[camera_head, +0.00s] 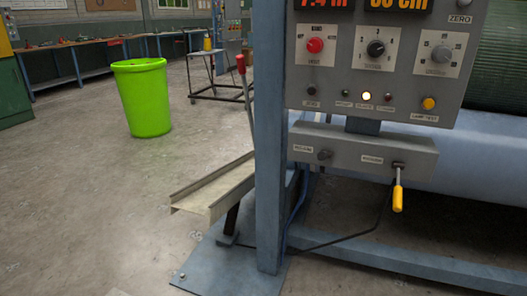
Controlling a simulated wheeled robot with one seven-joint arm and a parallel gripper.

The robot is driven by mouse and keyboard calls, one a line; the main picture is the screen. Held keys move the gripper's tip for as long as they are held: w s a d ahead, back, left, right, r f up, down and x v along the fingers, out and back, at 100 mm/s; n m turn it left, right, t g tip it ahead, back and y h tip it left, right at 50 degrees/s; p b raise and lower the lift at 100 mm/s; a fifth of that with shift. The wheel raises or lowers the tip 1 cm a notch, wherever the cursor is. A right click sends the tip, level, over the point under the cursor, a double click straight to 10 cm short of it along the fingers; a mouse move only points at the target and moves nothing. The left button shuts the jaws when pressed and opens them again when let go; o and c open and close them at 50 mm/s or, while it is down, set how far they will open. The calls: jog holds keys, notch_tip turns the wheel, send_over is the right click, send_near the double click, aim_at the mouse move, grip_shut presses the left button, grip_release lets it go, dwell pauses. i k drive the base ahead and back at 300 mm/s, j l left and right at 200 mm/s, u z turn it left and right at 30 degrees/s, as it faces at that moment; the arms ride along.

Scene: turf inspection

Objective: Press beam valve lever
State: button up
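A yellow-handled lever (398,193) hangs down from the right end of a grey valve box (361,153) under the control panel. A small dark knob or stub (324,154) sits at the box's left side; its label is too small to read surely. A second lever with a red grip (241,64) stands upright, slightly tilted, beside a beige channel-shaped beam (213,189). The frame does not show which of the two is the beam valve lever. My gripper is not in view, and nothing touches either lever.
A green bin (143,97) stands behind. The concrete floor at left is clear.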

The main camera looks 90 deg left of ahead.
aim_at(322, 156)
jog(key=j+u, duration=0.1)
jog(key=u, duration=0.35)
jog(key=j+u, duration=0.15)
jog(key=u, duration=0.3)
jog(key=j+u, duration=0.15)
jog(key=u, duration=0.3)
jog(key=j+u, duration=0.15)
jog(key=u, duration=0.3)
jog(key=j+u, duration=0.1)
jog(key=u, duration=0.35)
jog(key=i+j+u, duration=0.15)
jog(key=i+j, duration=0.35)
